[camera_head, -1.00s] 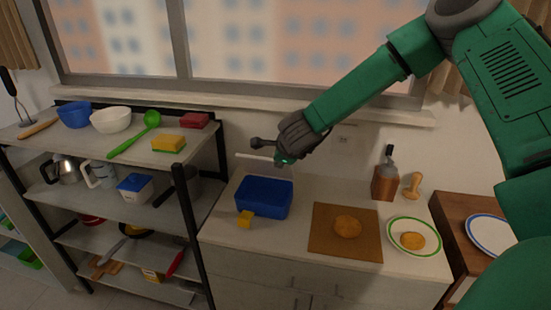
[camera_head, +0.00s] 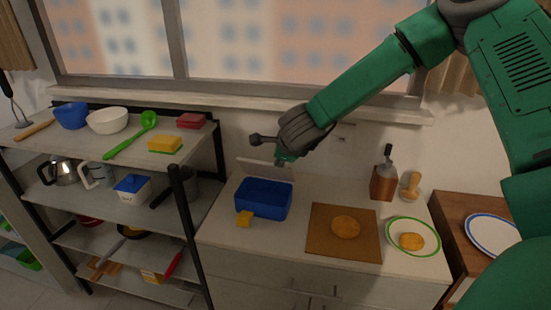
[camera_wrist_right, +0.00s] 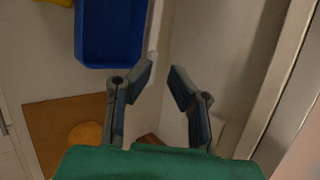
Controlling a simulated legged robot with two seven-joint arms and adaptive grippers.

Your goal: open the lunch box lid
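The blue lunch box (camera_head: 264,209) stands on the counter below the window, its empty blue inside showing. Its pale lid (camera_head: 258,169) stands up, leaning back, along the box's far edge. In the right wrist view the box (camera_wrist_right: 110,55) is at the top, with the pale lid (camera_wrist_right: 155,30) seen nearly edge-on beside it. My right gripper (camera_head: 283,160) is at the lid's right end. In the wrist view my right gripper's fingers (camera_wrist_right: 161,75) are apart, with nothing held; whether one touches the lid is unclear. My left gripper is not in view.
A shelf rack (camera_head: 178,200) stands close on the left. The wall is just behind.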

